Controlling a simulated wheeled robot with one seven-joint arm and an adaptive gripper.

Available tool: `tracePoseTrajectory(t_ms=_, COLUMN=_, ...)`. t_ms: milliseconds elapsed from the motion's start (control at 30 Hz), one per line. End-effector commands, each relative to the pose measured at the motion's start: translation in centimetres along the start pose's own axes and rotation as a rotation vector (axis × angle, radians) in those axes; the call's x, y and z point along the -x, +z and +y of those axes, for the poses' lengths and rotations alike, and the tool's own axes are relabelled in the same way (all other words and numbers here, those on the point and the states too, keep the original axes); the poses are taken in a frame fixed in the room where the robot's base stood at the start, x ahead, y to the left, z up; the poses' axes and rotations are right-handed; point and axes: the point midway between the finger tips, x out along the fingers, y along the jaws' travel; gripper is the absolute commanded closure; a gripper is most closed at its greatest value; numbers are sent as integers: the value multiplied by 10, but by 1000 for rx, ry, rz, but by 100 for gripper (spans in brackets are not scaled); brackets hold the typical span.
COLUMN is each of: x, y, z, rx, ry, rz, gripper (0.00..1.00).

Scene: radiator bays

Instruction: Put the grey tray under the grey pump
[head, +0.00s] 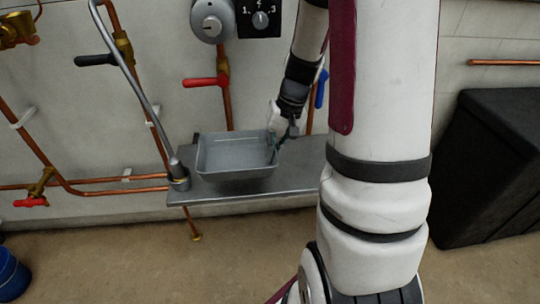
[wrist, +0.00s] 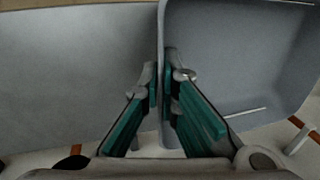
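The grey tray (head: 237,172) is an open, shallow rectangular pan above the grey shelf (head: 290,183); I cannot tell whether it touches the shelf. The grey pump (head: 212,20), a round body with a black dial box, is on the wall above, slightly left of the tray's middle. My gripper (head: 277,138) is at the tray's right rim. In the wrist view, the teal-padded fingers of my gripper (wrist: 161,82) are closed on either side of the tray's wall (wrist: 250,85). My arm hides the shelf's right end.
A metal post with a long slanted lever (head: 150,108) stands at the shelf's left end. A red valve handle (head: 205,80) sticks out from a copper pipe behind the tray. A black bin (head: 490,165) stands at right, a blue bucket (head: 10,275) at lower left.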

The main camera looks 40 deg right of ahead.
Motion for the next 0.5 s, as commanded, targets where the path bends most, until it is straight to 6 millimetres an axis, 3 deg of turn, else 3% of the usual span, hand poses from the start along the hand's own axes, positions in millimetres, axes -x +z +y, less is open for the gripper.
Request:
tracePoseTrajectory(t_ms=100, x=-2, y=-30, z=0, rx=1, ry=0, rz=1, gripper=100)
tracePoseTrajectory(t_ms=267, x=-1, y=-60, z=1, rx=0, ry=0, rz=1, gripper=100)
tracePoseTrajectory(t_ms=333, x=-14, y=-56, z=4, rx=-1, ry=0, rz=-3, gripper=100)
tracePoseTrajectory(t_ms=500, x=-22, y=-56, z=6, rx=-1, ry=-1, rz=-1, gripper=100)
